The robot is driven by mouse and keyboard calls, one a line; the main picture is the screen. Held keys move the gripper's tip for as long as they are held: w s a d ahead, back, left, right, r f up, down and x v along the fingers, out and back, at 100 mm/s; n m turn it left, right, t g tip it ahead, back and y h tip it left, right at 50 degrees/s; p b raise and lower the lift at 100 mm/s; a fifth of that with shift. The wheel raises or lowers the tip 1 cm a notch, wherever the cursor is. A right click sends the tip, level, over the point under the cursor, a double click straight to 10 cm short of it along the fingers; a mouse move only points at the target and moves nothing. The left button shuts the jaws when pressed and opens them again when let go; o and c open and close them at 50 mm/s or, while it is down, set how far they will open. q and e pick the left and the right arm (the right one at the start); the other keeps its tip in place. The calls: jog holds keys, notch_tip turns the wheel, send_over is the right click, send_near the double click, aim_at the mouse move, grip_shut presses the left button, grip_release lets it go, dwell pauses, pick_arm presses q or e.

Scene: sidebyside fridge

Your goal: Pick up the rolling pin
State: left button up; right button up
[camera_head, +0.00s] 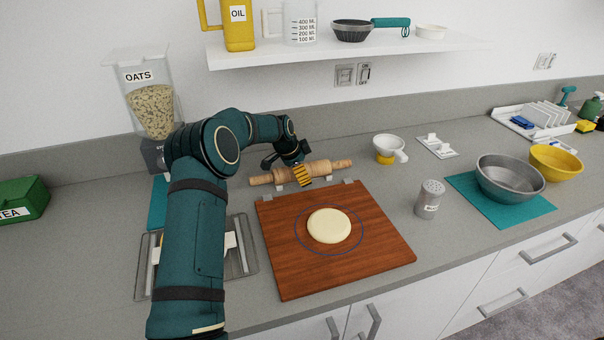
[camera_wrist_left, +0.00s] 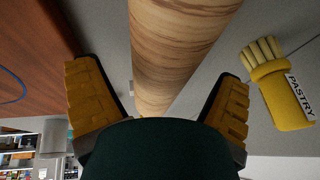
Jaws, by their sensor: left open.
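The wooden rolling pin (camera_head: 322,169) lies behind the cutting board, raised on small white holders. My left gripper (camera_head: 302,175) is at the middle of the pin. In the left wrist view the pin (camera_wrist_left: 172,50) runs between the two open yellow fingers of my left gripper (camera_wrist_left: 158,105), with a gap showing on each side. My right gripper is in neither view.
The brown cutting board (camera_head: 290,265) with a round dough piece (camera_head: 329,226) is in front. A pastry brush (camera_wrist_left: 282,88) lies beside the pin. A white-and-yellow cup (camera_head: 388,148) and shaker (camera_head: 429,198) stand to the right. A shelf (camera_head: 330,50) hangs above.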

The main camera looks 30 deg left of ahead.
pick_arm(q)
jog(key=shift+x, duration=0.8)
jog(key=c, duration=1.4)
jog(key=shift+a+r, duration=0.1)
